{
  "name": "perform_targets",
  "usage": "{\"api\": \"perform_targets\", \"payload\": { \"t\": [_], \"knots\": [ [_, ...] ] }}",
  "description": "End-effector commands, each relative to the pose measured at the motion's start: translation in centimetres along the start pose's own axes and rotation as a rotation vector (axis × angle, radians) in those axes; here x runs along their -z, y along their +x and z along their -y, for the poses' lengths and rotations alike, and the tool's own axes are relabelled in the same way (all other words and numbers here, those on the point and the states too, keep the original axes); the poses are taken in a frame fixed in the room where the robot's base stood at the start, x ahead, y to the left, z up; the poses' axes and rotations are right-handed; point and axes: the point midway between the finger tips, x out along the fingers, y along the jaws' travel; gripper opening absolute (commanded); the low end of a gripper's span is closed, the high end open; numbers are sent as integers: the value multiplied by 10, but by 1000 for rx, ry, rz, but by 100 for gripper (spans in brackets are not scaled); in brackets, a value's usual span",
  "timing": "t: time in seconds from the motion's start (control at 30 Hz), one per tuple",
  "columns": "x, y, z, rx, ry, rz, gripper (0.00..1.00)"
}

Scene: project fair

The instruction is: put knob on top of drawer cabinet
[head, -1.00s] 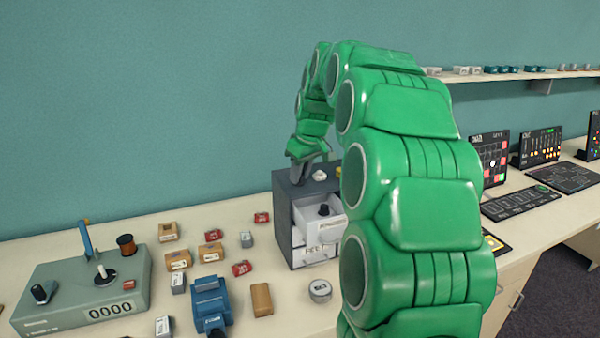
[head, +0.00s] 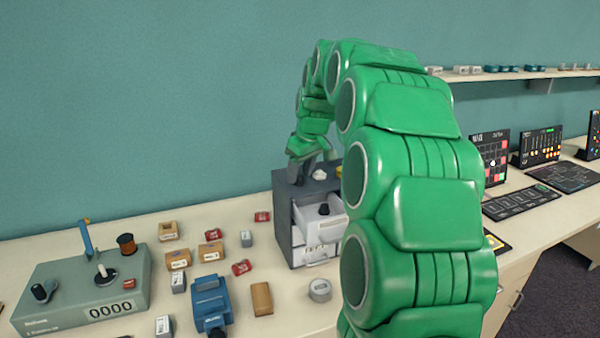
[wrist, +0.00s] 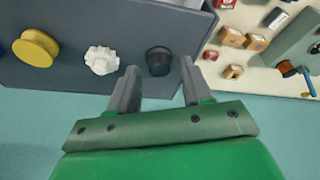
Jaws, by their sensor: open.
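The grey drawer cabinet (head: 283,215) stands against the wall, its upper drawer (head: 312,227) pulled out with a black knob (head: 324,209) inside. On the cabinet's top, in the wrist view, a yellow knob (wrist: 36,48), a white scalloped knob (wrist: 101,60) and another black knob (wrist: 158,60) stand in a row. My gripper (wrist: 158,72) is open, its fingertips on either side of that black knob and apart from it. In the head view my gripper (head: 301,170) is over the cabinet top's left part, left of the white knob (head: 319,174).
Small boxes, red parts and a blue device (head: 211,303) lie on the table left of the cabinet. A grey control box (head: 80,290) stands at far left. A round grey part (head: 320,290) lies in front of the cabinet. A wall shelf (head: 520,76) is at right.

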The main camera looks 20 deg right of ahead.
Motion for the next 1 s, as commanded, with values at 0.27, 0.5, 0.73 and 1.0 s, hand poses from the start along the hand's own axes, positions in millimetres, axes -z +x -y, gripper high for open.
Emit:
{"api": "perform_targets", "payload": {
  "t": [0.27,0.5,0.73,1.0],
  "knots": [
    [1,-47,-1,-3,0,-6,49],
    [1,-89,0,-2,0,-4,49],
    [0,-110,0,-1,0,-2,49],
    [0,-115,0,0,0,0,49]
  ]
}}
